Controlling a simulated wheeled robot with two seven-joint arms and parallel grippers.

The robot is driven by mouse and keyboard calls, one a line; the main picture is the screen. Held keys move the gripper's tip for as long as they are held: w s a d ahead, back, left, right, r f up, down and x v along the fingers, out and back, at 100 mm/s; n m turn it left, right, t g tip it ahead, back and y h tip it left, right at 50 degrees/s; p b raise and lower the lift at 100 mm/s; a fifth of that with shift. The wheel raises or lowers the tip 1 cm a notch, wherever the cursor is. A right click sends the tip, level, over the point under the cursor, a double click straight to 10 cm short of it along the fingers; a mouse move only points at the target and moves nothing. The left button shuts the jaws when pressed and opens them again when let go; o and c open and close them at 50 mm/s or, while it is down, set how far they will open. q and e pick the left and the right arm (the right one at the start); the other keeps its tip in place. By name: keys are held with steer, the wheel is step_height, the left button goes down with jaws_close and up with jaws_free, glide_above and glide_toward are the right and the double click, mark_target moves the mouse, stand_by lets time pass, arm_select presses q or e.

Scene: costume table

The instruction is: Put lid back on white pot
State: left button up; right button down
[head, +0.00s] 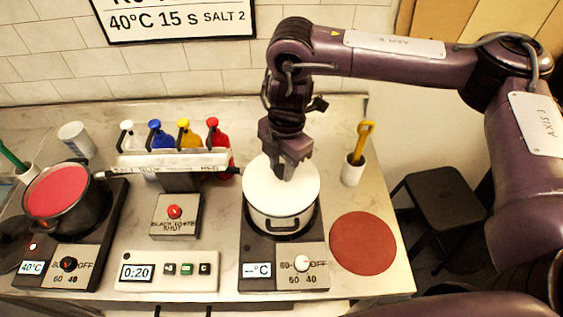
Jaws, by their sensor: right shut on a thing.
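The white pot (283,219) stands on the right hot plate, with a dark handle on its front. A round white lid (262,187) covers its top. My right gripper (287,170) comes down from above, shut at the middle of the lid, on what looks like its knob, which the fingers hide. The lid looks level and lined up with the pot; I cannot tell whether it rests on the rim or is held just above it. My left gripper is not in view.
A black pot with a red top (57,190) stands on the left hot plate. A red round mat (363,243) lies bare at the right. A white cup with a yellow-handled tool (353,170), several coloured bottles (160,136) and a red-button box (175,217) stand nearby.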

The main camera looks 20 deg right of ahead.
steer(key=shift+f+p, duration=0.15)
steer(key=shift+p, duration=0.5)
stand_by(1.8)
steer(key=c, duration=0.5)
jaws_free()
stand_by(0.3)
steer(key=shift+r+p, duration=2.35)
steer(key=shift+p, duration=0.05)
steer(key=shift+r, duration=1.15)
jaws_close()
